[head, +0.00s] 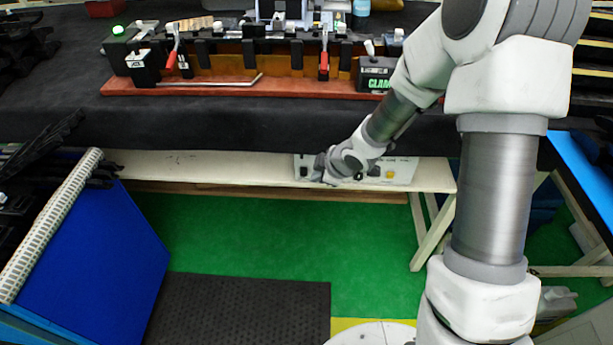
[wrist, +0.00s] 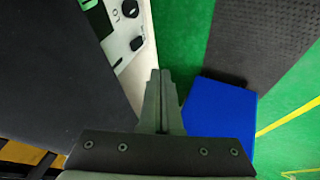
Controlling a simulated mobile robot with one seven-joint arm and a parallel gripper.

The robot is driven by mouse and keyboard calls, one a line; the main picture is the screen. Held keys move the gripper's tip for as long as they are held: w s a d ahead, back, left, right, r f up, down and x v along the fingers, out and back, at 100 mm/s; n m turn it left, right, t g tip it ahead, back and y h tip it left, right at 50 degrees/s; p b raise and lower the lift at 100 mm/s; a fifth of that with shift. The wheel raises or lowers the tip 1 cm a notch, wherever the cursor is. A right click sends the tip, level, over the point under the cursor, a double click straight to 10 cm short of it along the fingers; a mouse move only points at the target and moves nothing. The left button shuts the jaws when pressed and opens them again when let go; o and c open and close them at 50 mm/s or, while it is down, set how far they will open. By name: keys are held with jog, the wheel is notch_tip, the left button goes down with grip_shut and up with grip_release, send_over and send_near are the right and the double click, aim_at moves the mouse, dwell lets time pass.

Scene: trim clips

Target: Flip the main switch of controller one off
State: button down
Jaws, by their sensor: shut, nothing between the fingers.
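A pale controller box (head: 403,172) sits under the front edge of the black-covered bench. Its face carries dark knobs and a yellow button (head: 390,174). My gripper (head: 322,172) is in front of the left part of this box and hides some of it. In the wrist view the controller face (wrist: 122,38) is at the upper left, with black knobs (wrist: 130,9) and a green part at its edge. My gripper (wrist: 160,74) is shut and empty there, beside the panel and apart from it in the picture. I cannot make out the labels or which control is the main switch.
The bench (head: 60,115) overhangs the pale shelf (head: 230,176). On it stands a reddish-brown fixture board (head: 220,90) with red-handled clamps. A blue panel (head: 95,250) stands at the left. Green floor (head: 240,230) and a dark mat (head: 240,305) lie open in front.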

jog(key=shift+f, duration=0.1)
dwell(0.3)
jog(key=b, duration=0.4)
send_near(306, 175)
jog(key=a+f, duration=0.3)
jog(key=f, duration=0.2)
jog(key=shift+w+a+f+p, duration=0.1)
jog(key=shift+w+a+p, duration=0.05)
jog(key=shift+w, duration=0.35)
jog(key=shift+w+a+f+p, duration=0.1)
jog(key=shift+w+a+p, duration=0.05)
jog(key=shift+w, duration=0.35)
jog(key=shift+d, duration=0.1)
